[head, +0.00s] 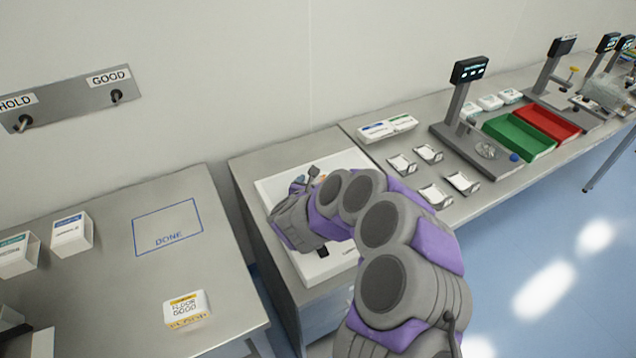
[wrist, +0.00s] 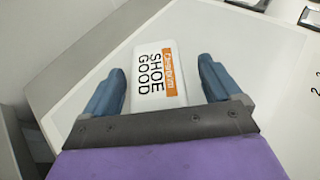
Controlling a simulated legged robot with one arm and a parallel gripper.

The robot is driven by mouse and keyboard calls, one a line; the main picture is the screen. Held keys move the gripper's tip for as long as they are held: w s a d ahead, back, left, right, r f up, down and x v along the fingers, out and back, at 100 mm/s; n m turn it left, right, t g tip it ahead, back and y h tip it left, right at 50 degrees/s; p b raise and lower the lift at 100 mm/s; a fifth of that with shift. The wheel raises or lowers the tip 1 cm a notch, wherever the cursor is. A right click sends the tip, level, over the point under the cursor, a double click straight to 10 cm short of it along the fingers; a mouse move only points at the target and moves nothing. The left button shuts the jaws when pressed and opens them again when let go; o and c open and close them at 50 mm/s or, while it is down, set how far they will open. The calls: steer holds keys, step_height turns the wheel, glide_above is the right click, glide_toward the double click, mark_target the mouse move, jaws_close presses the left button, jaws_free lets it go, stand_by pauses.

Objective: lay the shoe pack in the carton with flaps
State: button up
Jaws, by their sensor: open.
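The shoe pack (wrist: 160,75) is a white pack marked SHOE GOOD with an orange label, lying on a white panel (wrist: 75,105). My gripper (wrist: 162,66) is open, with one blue finger on each side of the pack and gaps between. In the head view my gripper (head: 312,180) is over the white panel (head: 350,160), and my arm hides most of the pack. No carton with open flaps can be made out for certain. Two white box-like containers, one (head: 72,235) and another (head: 17,255), stand on the left table; whether they have flaps is unclear.
The left table (head: 150,285) bears a blue DONE outline (head: 168,227), empty inside, and a FLOOR GOOD pack (head: 187,309). A gap separates it from the panel's table. To the right are small metal holders (head: 428,153), a green tray (head: 520,137) and a red tray (head: 547,122).

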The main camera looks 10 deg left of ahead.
steer(key=p+v, duration=0.1)
steer(key=v, duration=0.9)
steer(key=shift+d+r, duration=0.15)
steer(key=shift+s+a, duration=0.25)
steer(key=shift+s, duration=0.1)
steer(key=shift+w+r, duration=0.1)
steer(key=shift+r, duration=0.1)
steer(key=a+r+n+y, duration=0.6)
steer(key=r+n+y, duration=0.2)
steer(key=r+n, duration=0.3)
steer(key=s+r+n+g+y, duration=0.35)
steer(key=s+n, duration=0.35)
steer(key=n, duration=0.3)
steer(key=s+d+f+n+g+h, duration=0.2)
steer(key=s+d+n+g+h, duration=0.2)
steer(key=s+d, duration=1.1)
steer(key=s+d+f+n+g+h, duration=0.1)
steer(key=s+d+n+g+h, duration=0.4)
steer(key=s+d+n, duration=0.8)
steer(key=s+d+g, duration=0.2)
steer(key=s, duration=0.1)
steer(key=shift+s+f+g, duration=0.25)
steer(key=shift+f+g, duration=0.1)
steer(key=shift+f, duration=0.05)
